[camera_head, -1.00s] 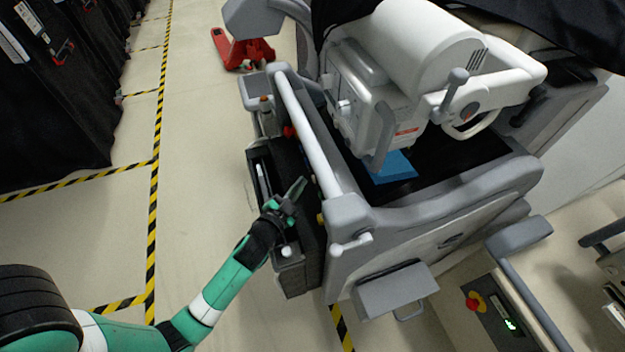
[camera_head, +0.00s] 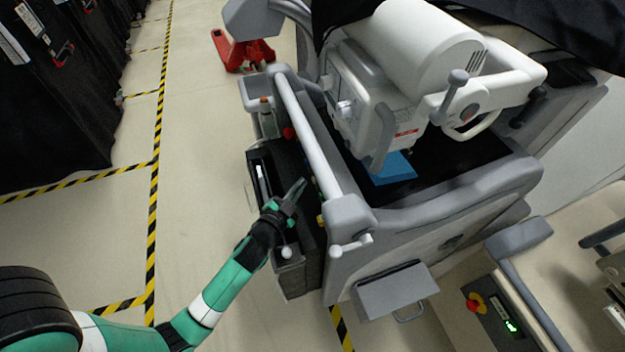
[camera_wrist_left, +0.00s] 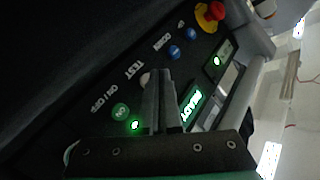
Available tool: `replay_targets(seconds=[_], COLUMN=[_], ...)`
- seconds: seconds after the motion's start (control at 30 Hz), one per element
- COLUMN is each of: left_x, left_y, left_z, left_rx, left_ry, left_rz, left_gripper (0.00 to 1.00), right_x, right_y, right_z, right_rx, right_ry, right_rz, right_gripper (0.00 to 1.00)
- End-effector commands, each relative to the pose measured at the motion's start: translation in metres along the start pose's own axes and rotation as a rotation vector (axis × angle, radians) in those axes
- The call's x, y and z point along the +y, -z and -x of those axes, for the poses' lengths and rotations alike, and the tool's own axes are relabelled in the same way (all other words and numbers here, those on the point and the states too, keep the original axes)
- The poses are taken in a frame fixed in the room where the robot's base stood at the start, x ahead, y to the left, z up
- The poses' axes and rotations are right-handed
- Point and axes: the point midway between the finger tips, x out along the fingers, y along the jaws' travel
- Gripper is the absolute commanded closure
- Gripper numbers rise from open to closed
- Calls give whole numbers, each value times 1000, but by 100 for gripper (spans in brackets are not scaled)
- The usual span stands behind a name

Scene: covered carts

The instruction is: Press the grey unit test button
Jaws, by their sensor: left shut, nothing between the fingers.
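The grey test button (camera_wrist_left: 146,79) shows in the left wrist view beside the "TEST" label on a dark control panel (camera_wrist_left: 100,62). My left gripper (camera_wrist_left: 161,74) is shut and empty. Its fingertips are right beside the button and cover part of it; I cannot tell whether they touch it. In the head view my left gripper (camera_head: 299,184) is at the left side of the grey and white cart unit (camera_head: 440,235), where the button cannot be made out. My right gripper is not in view.
The panel also has a green ON/OFF button (camera_wrist_left: 121,111), a lit green READY display (camera_wrist_left: 192,104), blue buttons (camera_wrist_left: 174,51) and a red emergency stop (camera_wrist_left: 210,14) on yellow. A white rail (camera_head: 306,135) runs close beside my gripper. The floor (camera_head: 205,150) at left is clear.

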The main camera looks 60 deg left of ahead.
Motion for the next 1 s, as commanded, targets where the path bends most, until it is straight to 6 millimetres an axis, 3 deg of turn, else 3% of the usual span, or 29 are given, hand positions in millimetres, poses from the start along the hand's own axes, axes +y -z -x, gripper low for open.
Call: replay_targets(seconds=[1.0], left_x=[4], left_y=[4], left_z=[-6], left_rx=[1], left_ry=[0], left_rz=[0], left_gripper=[100], right_x=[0], right_y=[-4], right_z=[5], right_rx=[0], right_ry=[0], right_rz=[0], right_gripper=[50])
